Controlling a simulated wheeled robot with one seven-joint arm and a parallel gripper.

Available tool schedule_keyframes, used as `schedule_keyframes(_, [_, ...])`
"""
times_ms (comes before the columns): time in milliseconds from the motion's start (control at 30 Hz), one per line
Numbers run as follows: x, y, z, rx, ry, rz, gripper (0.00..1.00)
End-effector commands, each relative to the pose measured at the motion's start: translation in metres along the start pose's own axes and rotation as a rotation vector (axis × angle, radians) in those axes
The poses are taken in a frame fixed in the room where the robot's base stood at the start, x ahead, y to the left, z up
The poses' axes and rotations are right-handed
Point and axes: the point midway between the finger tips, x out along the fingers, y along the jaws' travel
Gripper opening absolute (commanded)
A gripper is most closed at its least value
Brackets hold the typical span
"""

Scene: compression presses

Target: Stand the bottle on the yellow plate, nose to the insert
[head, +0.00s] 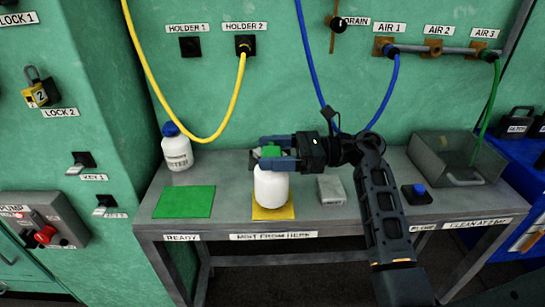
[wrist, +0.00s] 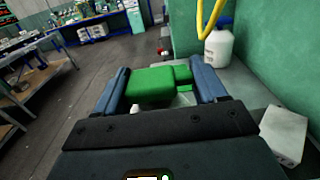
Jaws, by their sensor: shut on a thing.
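A white bottle (head: 271,188) with a green top (head: 271,151) stands upright at the yellow plate (head: 287,213), covering most of it. I cannot tell whether its base touches the plate. My gripper (head: 272,154) reaches in from the right, its blue fingers shut on the green top. The wrist view shows the green top (wrist: 150,85) between the fingers (wrist: 160,85), with a smaller green part on its right side, toward the wall. The bottle's body is mostly hidden there. A pale grey block (head: 331,190), possibly the insert, lies right of the plate; it also shows in the wrist view (wrist: 284,135).
A green plate (head: 184,202) lies bare to the left. A white bottle with a blue cap (head: 176,148) stands behind it by the wall. A blue button box (head: 419,193) and a grey tray (head: 462,172) are at the right.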

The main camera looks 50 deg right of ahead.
Motion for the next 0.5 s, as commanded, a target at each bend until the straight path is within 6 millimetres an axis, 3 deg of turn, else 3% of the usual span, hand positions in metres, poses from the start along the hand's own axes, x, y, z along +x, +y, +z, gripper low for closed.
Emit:
schedule_keyframes(167, [0.0, 0.0, -0.016, 0.0, -0.001, 0.0, 0.0])
schedule_keyframes(500, [0.0, 0.0, -0.02, -0.002, -0.002, 0.0, 0.0])
